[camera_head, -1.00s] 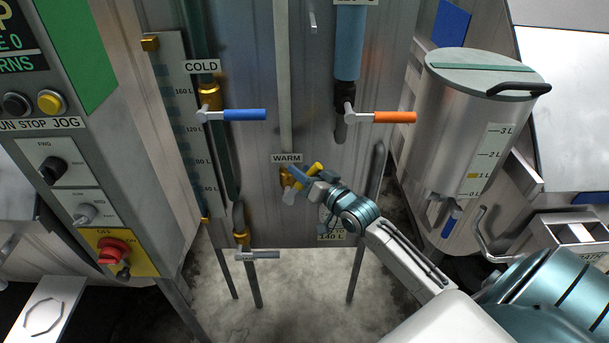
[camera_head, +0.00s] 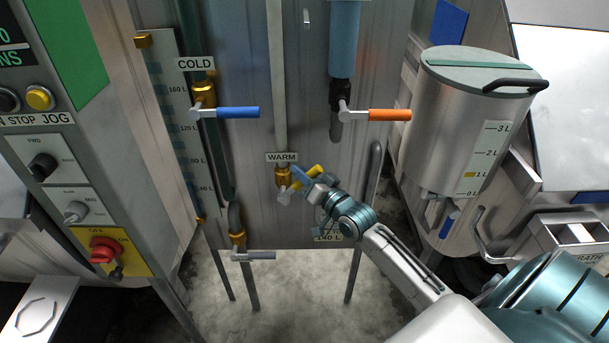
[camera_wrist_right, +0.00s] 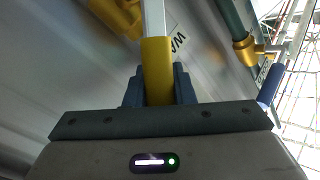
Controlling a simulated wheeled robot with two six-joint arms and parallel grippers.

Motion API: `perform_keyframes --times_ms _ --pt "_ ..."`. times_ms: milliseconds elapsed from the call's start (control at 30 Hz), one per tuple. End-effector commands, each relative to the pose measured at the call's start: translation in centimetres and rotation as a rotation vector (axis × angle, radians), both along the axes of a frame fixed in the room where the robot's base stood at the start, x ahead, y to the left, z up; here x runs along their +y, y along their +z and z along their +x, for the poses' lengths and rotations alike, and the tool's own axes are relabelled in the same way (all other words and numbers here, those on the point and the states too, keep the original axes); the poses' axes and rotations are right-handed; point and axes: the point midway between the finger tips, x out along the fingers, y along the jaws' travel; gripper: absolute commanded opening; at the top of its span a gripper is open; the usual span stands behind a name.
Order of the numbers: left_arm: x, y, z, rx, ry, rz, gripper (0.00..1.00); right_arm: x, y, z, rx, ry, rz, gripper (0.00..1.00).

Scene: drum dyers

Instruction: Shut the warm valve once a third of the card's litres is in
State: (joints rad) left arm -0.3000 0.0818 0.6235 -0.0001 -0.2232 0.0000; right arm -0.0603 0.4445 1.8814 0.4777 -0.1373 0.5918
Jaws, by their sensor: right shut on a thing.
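The warm valve (camera_head: 283,178) is a brass body on the steel tank, below its WARM label. Its yellow handle (camera_head: 316,169) slants up and to the right from the grey lever hub. My right gripper (camera_head: 306,179) is shut on this handle. In the right wrist view the yellow handle (camera_wrist_right: 157,72) stands between the fingers. A card (camera_head: 328,238) low on the tank reads 140 L and is partly hidden by my right arm. The sight gauge (camera_head: 177,125) left of the valves has marks from 40 to 160 L; I cannot make out its level clearly. My left gripper is out of view.
The blue-handled cold valve (camera_head: 238,112) and an orange-handled valve (camera_head: 389,115) sit above. A grey-handled valve (camera_head: 253,256) is lower left. A control panel (camera_head: 70,190) stands left, and a lidded steel can (camera_head: 465,125) marked to 3 L stands right.

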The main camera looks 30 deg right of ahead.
Motion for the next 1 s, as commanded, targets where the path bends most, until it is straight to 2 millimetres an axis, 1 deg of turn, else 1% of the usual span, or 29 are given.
perform_keyframes --times_ms 33,167,267,400,500,633,733,900,1000 --pt "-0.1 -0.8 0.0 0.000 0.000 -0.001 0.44 0.0 -0.7 0.0 -0.016 0.000 0.031 0.00" --pt "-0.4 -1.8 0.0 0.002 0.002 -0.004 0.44 -0.7 -1.6 -0.4 -0.071 -0.001 0.122 0.00" --pt "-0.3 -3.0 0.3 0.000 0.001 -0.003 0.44 -1.1 -2.4 -0.7 -0.122 0.000 0.202 0.00" --pt "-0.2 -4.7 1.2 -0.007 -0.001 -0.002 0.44 -1.7 -3.5 -1.0 -0.191 -0.001 0.317 0.00" --pt "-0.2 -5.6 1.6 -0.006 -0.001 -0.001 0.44 -2.0 -3.9 -1.2 -0.234 -0.001 0.386 0.00" --pt "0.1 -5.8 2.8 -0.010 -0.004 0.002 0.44 -2.2 -4.5 -1.4 -0.276 -0.001 0.454 0.00" --pt "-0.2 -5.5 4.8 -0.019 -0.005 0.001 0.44 -2.4 -4.9 -1.5 -0.306 -0.001 0.501 0.00" --pt "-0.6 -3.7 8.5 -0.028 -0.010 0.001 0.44 -2.5 -5.6 -1.6 -0.351 -0.001 0.577 0.00" --pt "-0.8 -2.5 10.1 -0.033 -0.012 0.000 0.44 -2.6 -5.9 -1.6 -0.373 -0.001 0.612 0.00"
